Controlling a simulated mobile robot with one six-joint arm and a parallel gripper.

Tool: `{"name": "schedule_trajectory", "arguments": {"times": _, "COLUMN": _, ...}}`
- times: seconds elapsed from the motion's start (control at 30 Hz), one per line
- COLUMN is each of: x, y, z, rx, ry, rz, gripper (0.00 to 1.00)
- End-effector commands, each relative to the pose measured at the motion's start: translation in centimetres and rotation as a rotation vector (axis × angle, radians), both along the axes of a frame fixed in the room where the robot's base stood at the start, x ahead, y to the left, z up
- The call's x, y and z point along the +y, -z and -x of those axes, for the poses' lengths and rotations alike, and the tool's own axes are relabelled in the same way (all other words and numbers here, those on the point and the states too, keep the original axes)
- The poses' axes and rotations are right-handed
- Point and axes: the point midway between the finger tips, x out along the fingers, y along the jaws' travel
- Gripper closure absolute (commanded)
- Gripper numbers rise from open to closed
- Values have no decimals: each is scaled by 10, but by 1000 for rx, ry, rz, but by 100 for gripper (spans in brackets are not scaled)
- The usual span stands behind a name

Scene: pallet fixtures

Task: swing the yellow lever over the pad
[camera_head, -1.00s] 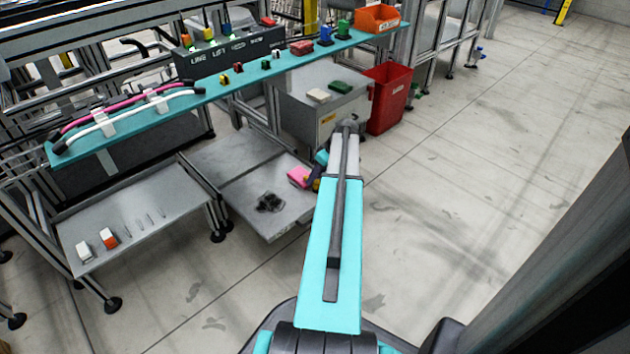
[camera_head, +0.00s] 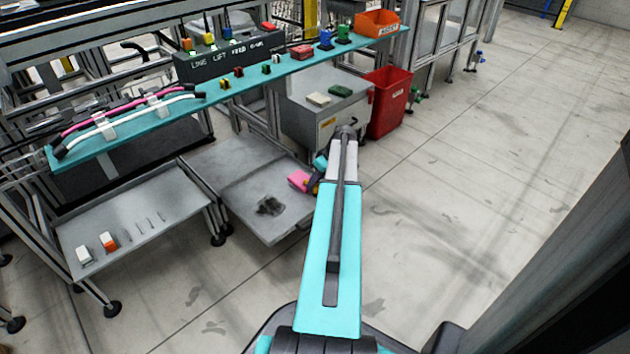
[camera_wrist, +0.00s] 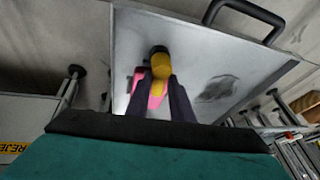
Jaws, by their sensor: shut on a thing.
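The yellow lever (camera_wrist: 160,66) shows in the wrist view between the two dark fingers of my gripper (camera_wrist: 166,88), which is shut on it. A dark round end sits just beyond its yellow part. A pink block (camera_wrist: 150,96) lies beside and beneath the lever, partly hidden by the fingers. In the head view the pink block (camera_head: 299,179) stands at the right edge of the low grey tray, with a bit of yellow beside it and my gripper (camera_head: 314,183) on its right. I cannot tell which surface is the pad.
The grey tray (camera_head: 240,195) bears a dark smudge (camera_head: 270,206). A teal shelf (camera_head: 215,98) with small blocks and hoses runs above. A grey cabinet (camera_head: 310,122) and red bin (camera_head: 390,103) stand behind. The floor to the right is clear.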

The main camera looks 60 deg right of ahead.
Motion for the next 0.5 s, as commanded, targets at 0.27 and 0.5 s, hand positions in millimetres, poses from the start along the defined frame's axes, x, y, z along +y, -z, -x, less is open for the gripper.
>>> {"name": "schedule_trajectory", "arguments": {"times": 0.27, "x": -3, "y": -3, "z": 2, "rx": 3, "ry": 103, "rz": 5, "gripper": 100}}
{"name": "schedule_trajectory", "arguments": {"times": 0.5, "x": -4, "y": 0, "z": 3, "rx": 3, "ry": 156, "rz": 7, "gripper": 100}}
